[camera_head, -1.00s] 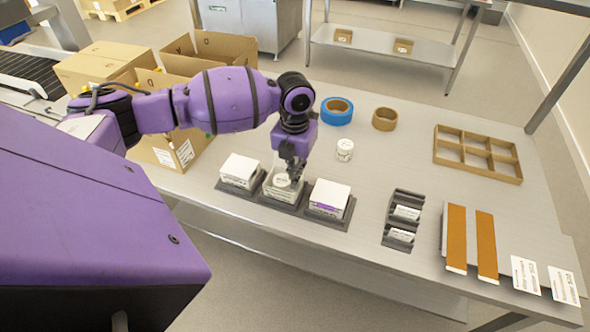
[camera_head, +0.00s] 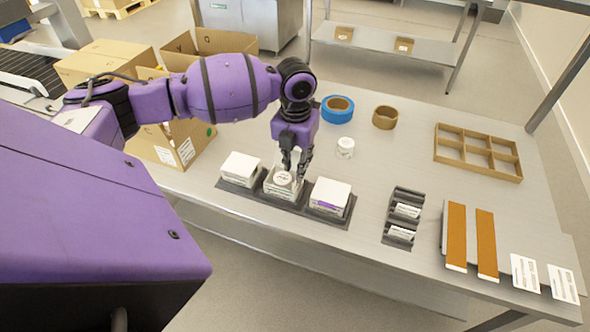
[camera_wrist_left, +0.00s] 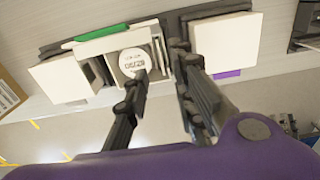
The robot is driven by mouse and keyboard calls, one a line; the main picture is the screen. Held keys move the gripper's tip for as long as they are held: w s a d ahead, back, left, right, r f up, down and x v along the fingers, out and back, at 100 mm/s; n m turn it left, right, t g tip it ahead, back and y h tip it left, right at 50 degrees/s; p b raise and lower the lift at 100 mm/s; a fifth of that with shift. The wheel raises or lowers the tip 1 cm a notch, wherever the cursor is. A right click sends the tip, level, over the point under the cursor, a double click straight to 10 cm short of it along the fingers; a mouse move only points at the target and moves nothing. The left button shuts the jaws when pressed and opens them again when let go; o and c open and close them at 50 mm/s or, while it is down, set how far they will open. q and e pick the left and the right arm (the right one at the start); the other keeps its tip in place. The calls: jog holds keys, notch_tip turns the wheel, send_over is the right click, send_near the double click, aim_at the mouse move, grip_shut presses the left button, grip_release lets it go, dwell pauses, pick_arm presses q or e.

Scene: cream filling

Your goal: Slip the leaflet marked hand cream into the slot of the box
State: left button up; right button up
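My left gripper (camera_head: 293,168) is over the open middle box (camera_head: 270,193) in a dark three-place holder. Its fingers are apart, with nothing seen between them; they also show in the left wrist view (camera_wrist_left: 160,65). A round white jar with a printed lid (camera_wrist_left: 134,63) stands in that box, close to one finger. Narrow gaps show beside the jar, partly hidden by the fingers. Two white printed leaflets, an upper one (camera_head: 407,211) and a lower one (camera_head: 401,234), lie in a black rack; their print is too small to read. My right gripper is not in view.
Closed white boxes stand left (camera_head: 241,168) and right (camera_head: 330,197) of the middle one. A white jar (camera_head: 345,147), blue tape (camera_head: 337,109) and brown tape (camera_head: 385,117) lie behind. A divided tray (camera_head: 478,152) is at the right. Orange-brown strips (camera_head: 456,237) and white cards (camera_head: 525,274) lie front right.

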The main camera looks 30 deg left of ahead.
pick_arm(q)
notch_tip(320, 180, up, 10)
dwell(0.3)
dwell(0.5)
